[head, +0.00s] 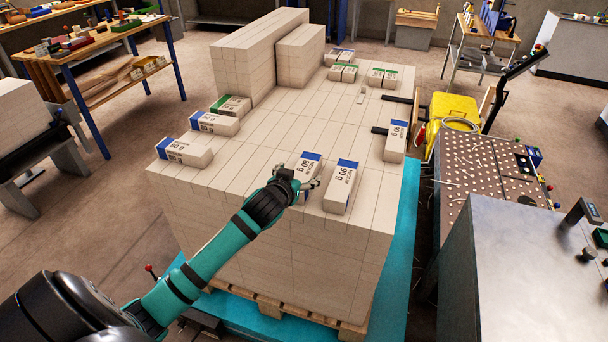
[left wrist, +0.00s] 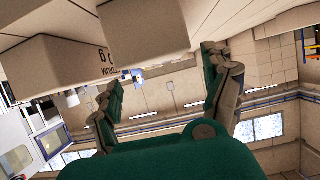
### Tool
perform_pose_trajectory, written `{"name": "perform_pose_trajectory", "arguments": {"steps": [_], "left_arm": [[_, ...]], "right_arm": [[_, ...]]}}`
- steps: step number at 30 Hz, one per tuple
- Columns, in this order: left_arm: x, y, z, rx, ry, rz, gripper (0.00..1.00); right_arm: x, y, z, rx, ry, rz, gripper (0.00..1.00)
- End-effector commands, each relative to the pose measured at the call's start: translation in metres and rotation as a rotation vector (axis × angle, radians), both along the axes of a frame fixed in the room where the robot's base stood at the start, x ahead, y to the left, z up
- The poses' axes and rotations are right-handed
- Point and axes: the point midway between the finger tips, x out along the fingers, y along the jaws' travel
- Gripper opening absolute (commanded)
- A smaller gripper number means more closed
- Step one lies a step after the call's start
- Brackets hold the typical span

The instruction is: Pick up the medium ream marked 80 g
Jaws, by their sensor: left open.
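Two blue-ended white reams lie side by side near the front edge of the stack's top in the head view: a left one (head: 308,170) and a right one (head: 341,186). Both carry a gram mark, which I cannot read with certainty. My left gripper (head: 302,185) is open at the near end of the left ream and hides part of it. In the left wrist view its fingers (left wrist: 167,90) are spread, with the left ream (left wrist: 148,25) above the gap between them. The right ream (left wrist: 55,65) shows "MEDIUM" beside it. My right gripper is not in view.
The reams lie on a tall pale stack (head: 290,135) on a wooden pallet (head: 268,305). More blue-ended reams lie at the left (head: 185,152) and right (head: 396,140); green-ended ones (head: 383,77) lie farther back. Tall blocks (head: 258,55) stand at the back left. The stack's middle is clear.

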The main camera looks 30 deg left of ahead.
Motion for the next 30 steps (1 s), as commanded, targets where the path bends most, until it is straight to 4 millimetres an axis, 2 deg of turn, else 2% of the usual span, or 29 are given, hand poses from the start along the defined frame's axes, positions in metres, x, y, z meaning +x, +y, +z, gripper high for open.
{"name": "perform_pose_trajectory", "arguments": {"steps": [4,9,19,30], "left_arm": [[0.017,0.008,-0.009,0.001,0.002,0.001,0.83],[0.034,0.011,-0.017,0.001,0.0,0.001,0.83],[0.038,0.012,-0.02,0.0,0.0,0.0,0.81],[0.037,0.012,-0.02,0.0,0.0,0.0,0.33]], "right_arm": [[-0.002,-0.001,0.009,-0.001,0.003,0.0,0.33],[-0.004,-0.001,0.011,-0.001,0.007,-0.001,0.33],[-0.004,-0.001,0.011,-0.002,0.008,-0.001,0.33],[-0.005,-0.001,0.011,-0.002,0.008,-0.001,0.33]]}}
